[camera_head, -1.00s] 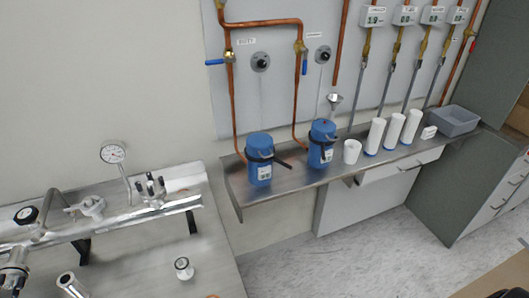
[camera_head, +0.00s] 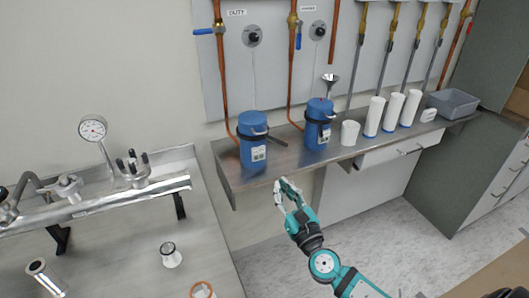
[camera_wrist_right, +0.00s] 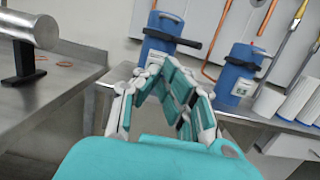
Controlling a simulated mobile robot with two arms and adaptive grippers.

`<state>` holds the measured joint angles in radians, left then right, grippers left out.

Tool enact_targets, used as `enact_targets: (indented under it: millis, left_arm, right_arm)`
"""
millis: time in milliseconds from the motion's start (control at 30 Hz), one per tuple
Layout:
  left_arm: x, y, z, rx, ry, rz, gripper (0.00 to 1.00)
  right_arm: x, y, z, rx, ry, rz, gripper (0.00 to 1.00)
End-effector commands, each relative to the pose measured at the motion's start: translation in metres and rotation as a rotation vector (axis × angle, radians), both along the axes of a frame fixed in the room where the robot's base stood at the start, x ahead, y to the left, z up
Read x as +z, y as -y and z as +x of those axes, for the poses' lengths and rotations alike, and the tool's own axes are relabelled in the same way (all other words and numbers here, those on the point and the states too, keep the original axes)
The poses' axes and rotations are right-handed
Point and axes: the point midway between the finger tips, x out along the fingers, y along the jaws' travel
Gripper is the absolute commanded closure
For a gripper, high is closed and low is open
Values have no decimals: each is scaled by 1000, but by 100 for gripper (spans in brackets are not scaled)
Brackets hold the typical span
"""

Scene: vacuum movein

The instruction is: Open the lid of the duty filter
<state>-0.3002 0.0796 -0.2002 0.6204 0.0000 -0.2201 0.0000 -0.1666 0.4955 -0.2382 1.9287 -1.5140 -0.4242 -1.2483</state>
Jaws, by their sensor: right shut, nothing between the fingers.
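The duty filter (camera_head: 253,140) is a blue canister with a blue lid (camera_head: 252,118) and a black clamp band with a handle sticking out to the right. It stands upright on the steel shelf below the DUTY label; its lid looks seated. In the right wrist view the duty filter (camera_wrist_right: 158,45) is just beyond my fingertips, partly hidden by them. My right gripper (camera_head: 284,184) is in front of and below the shelf edge, apart from the filter. Its fingertips meet, with nothing between them; it also shows in the wrist view (camera_wrist_right: 168,62). My left gripper is not seen.
A second blue filter (camera_head: 318,123) stands to the right, then white cylinders (camera_head: 374,116) and a grey bin (camera_head: 453,103). Copper pipes (camera_head: 221,70) run down behind. A steel bench (camera_head: 120,235) with a gauge is at left. The shelf (camera_head: 285,159) between the filters is mostly free.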

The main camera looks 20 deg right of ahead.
Motion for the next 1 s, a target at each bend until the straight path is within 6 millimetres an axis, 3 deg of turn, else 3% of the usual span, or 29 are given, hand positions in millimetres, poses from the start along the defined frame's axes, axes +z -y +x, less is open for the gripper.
enact_targets:
  millis: [167,567,733,1000]
  left_arm:
    - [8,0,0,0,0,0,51]
    - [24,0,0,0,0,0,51]
    - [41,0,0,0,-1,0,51]
    - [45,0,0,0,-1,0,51]
  right_arm:
    - [10,1,21,-2,6,-4,100]
    - [27,3,101,-2,4,1,100]
    - [48,4,113,-1,1,1,100]
    - [53,4,119,-1,0,1,100]
